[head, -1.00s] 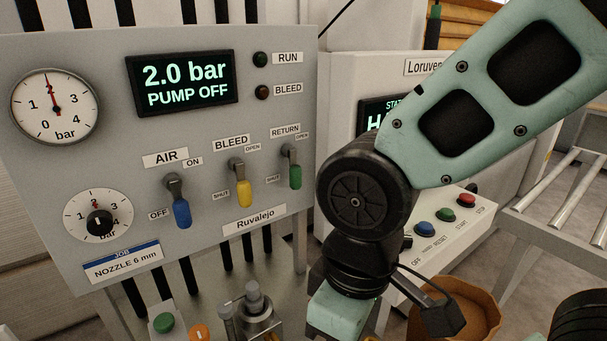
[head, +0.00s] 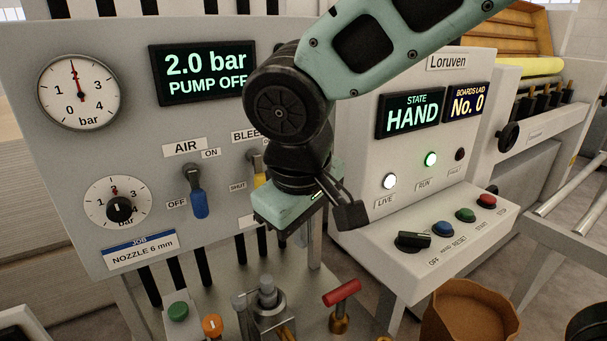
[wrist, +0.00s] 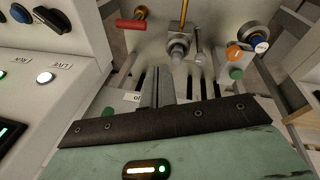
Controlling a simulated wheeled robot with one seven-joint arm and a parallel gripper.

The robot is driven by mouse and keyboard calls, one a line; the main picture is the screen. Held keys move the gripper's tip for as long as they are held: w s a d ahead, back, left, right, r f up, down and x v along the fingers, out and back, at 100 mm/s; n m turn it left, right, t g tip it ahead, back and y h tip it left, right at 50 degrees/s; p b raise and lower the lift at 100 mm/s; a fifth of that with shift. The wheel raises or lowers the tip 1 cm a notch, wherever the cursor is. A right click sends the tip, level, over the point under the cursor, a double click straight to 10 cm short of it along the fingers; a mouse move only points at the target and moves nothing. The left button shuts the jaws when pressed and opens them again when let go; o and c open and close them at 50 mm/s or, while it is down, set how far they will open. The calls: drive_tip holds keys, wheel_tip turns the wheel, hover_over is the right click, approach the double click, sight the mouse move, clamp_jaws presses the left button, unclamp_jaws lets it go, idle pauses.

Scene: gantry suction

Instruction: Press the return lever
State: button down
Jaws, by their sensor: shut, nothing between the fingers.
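The blue air lever (head: 198,203) hangs down left of my gripper; the yellow bleed lever (head: 259,170) is partly covered by my arm. A red T-handle (head: 342,293) stands below. The Loruven console (head: 365,235) with its buttons is at the right. The display (head: 203,75) reads 2.0 bar.

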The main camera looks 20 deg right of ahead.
drive_tip(key=w+r+m+t+h, duration=0.1)
drive_tip(key=w+r+t, duration=0.1)
drive_tip(key=w, duration=0.4)
drive_tip(key=w+r+m+t+h, duration=0.1)
drive_tip(key=w+r, duration=0.4)
drive_tip(key=shift+w+a+r+m+t+b, duration=0.15)
drive_tip(key=shift+w+a+m+t+b, duration=0.2)
drive_tip(key=shift+w+a+m+t, duration=0.1)
drive_tip(key=w+d+f+p, duration=0.4)
drive_tip(key=w+d+f, duration=0.2)
drive_tip(key=f, duration=0.2)
drive_tip(key=shift+w+d+p, duration=0.25)
drive_tip(key=shift+w+p, duration=0.1)
drive_tip(key=shift+w, duration=0.05)
drive_tip(key=shift+f, duration=0.1)
drive_tip(key=shift+f+h+b, duration=0.1)
drive_tip(key=shift+h+b, duration=0.3)
drive_tip(key=shift+b, duration=0.35)
